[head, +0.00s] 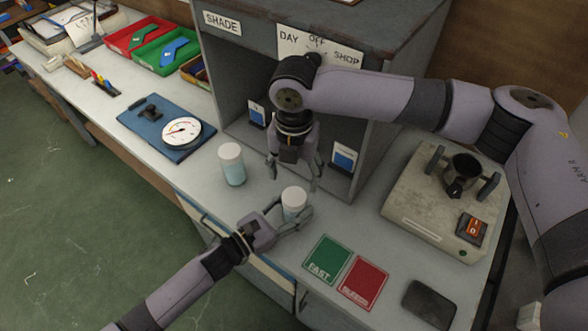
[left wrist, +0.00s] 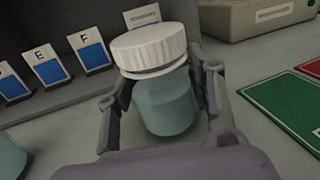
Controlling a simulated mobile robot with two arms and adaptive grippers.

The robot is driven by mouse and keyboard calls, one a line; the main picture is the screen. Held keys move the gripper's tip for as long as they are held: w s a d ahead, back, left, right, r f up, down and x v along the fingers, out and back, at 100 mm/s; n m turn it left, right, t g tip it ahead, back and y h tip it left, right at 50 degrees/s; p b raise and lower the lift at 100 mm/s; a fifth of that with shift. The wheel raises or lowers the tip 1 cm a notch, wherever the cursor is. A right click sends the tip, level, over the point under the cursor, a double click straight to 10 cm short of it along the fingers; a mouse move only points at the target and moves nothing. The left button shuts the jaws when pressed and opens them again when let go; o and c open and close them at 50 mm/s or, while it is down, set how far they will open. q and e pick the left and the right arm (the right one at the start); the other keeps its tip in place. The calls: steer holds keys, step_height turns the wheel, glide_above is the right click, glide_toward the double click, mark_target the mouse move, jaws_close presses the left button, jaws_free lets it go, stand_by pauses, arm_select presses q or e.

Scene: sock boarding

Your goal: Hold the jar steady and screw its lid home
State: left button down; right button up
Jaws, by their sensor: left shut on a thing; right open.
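The jar (left wrist: 165,106) is pale blue and stands upright on the bench; in the head view it shows partly (head: 292,211) between my left gripper's fingers. Its white ribbed lid (left wrist: 149,48) sits on top, looking slightly tilted in the left wrist view, with a thin rim below it. How far it is threaded I cannot tell. My left gripper (head: 293,216) is shut around the jar body, a finger on each side. My right gripper (head: 294,181) is open, pointing down just above the lid, its fingers apart and empty.
A second white-lidded jar (head: 231,165) stands to the left. The grey booth (head: 234,70) rises behind, with lettered cards inside. Green (head: 325,259) and red (head: 363,283) cards lie at the right front.

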mark_target(294, 196)
step_height(294, 196, down, 7)
steer(key=shift+f, duration=0.15)
steer(key=shift+c, duration=0.4)
